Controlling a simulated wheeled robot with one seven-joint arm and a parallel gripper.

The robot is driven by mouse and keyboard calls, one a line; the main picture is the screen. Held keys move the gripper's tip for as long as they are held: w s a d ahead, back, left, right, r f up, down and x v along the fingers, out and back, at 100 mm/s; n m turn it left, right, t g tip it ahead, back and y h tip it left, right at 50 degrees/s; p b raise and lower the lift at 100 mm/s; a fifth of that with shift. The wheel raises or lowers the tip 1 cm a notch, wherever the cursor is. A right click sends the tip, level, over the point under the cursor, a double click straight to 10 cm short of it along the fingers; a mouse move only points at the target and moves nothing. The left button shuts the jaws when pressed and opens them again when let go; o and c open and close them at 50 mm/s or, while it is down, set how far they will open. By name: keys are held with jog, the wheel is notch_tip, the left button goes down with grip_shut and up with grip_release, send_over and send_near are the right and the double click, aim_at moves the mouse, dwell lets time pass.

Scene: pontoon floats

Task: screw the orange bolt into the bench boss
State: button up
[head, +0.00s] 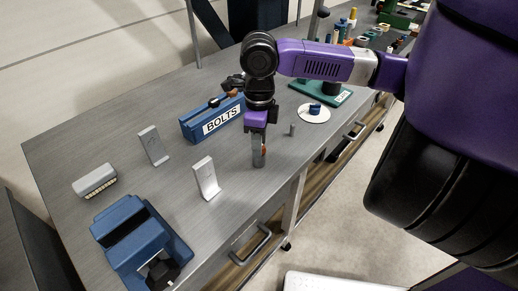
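My gripper (259,160) points straight down, low over the front part of the grey bench. Its grey fingers look closed around a small orange piece that shows at their right side, which appears to be the orange bolt (263,150). Most of that bolt is hidden by the fingers. A blue block labelled BOLTS (222,121) stands behind and left of my gripper, with a dark bolt head and an orange-brown one at its top. A short grey upright cylinder (292,129) stands right of my gripper; I cannot tell whether it is the bench boss. The spot under the fingertips is hidden.
Two grey upright brackets (206,178) (153,145) stand left of my gripper. A grey ribbed block (95,180) and a blue fixture (140,240) are farther left. A white disc with a blue part (314,112) and a green base (328,93) lie to the right.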

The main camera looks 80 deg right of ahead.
grip_shut()
jog(key=m+p, duration=0.1)
jog(key=m, duration=0.6)
jog(key=shift+p, duration=0.35)
jog(key=m+p, duration=0.1)
jog(key=m, duration=0.4)
jog(key=shift+f, duration=0.1)
jog(key=m, duration=0.2)
jog(key=shift+m+p, duration=0.4)
jog(key=m+p, duration=0.1)
jog(key=m, duration=0.3)
jog(key=m+p, duration=0.1)
jog(key=m, duration=0.4)
